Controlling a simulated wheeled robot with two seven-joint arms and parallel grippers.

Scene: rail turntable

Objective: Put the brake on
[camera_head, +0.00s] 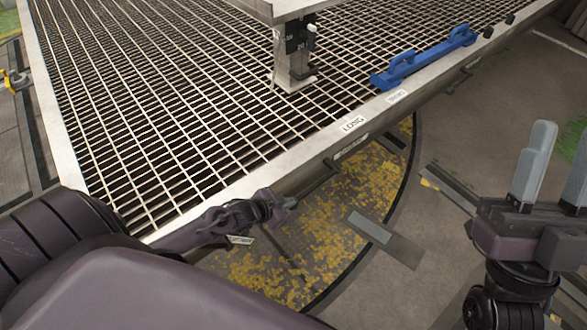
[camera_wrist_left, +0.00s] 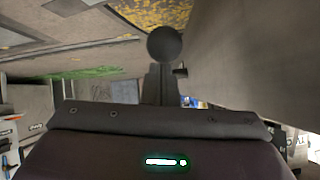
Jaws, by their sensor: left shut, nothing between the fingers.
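The turntable deck (camera_head: 170,110) is a metal grating with a pale steel rim. My left gripper (camera_head: 280,204) is shut and empty, low beside the deck's near edge in the head view. A small white label (camera_head: 240,239) shows just below it. In the left wrist view, a dark round knob on a short stem (camera_wrist_left: 165,46) stands ahead of my wrist; it may be the brake handle, but I cannot tell whether the gripper touches it. No brake lever shows clearly in the head view. My right gripper (camera_head: 563,135) is open and empty at the right, fingers up.
A blue handled bar (camera_head: 425,58) lies along the deck's rim, with white labels (camera_head: 354,124) nearby. A metal post (camera_head: 293,60) stands on the grating. Paved ground (camera_head: 420,270) between my arms is mostly clear.

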